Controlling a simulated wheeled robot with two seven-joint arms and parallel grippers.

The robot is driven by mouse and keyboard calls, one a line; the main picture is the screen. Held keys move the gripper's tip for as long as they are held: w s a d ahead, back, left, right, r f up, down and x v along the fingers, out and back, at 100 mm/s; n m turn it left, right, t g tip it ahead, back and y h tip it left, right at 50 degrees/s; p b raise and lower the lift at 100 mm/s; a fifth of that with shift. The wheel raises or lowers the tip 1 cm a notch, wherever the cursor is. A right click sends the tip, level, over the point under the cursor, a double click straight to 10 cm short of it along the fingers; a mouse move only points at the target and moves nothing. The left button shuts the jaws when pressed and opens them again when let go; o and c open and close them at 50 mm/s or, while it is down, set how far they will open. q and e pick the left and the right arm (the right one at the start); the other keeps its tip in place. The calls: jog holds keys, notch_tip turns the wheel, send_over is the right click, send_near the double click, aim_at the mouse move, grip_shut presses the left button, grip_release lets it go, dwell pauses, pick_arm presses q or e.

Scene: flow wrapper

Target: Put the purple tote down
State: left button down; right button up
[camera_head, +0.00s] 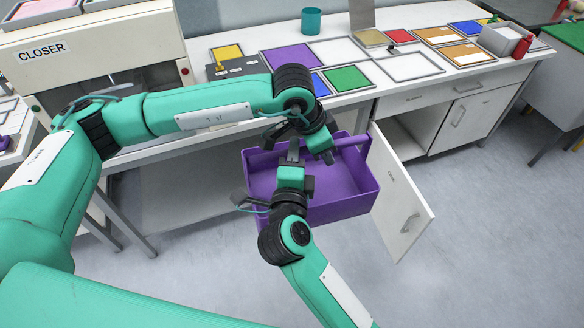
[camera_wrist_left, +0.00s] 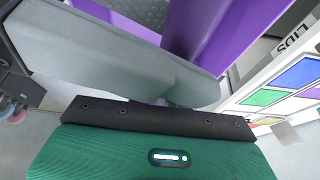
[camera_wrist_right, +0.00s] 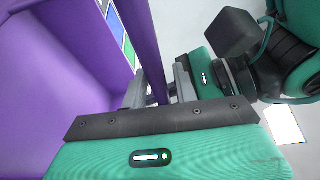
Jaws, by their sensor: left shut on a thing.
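The purple tote (camera_head: 343,207) is in front of the bench, open side up, with its handle bar across the top. In the head view my left gripper (camera_head: 319,150) is at the handle and shut on it; the arm hides part of the bar. The handle also shows close up in the left wrist view (camera_wrist_left: 198,32). My right gripper (camera_head: 293,155) is beside it over the tote. In the right wrist view its fingers (camera_wrist_right: 158,92) stand either side of the handle bar (camera_wrist_right: 147,45) and look open. I cannot tell whether the tote's bottom touches anything.
The white bench (camera_head: 385,92) behind carries coloured panels, a teal cup (camera_head: 311,21) and a red bottle (camera_head: 522,47). An open cabinet door (camera_head: 401,195) stands close to the tote's right side. A machine marked CLOSER (camera_head: 90,55) is at left. Grey floor is clear at lower right.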

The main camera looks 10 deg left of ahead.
jog(key=shift+w, duration=0.35)
grip_shut()
pick_arm(q)
jog(key=c, duration=1.3)
grip_release()
pick_arm(e)
jog(key=shift+r, duration=0.15)
pick_arm(q)
jog(key=shift+o, duration=0.2)
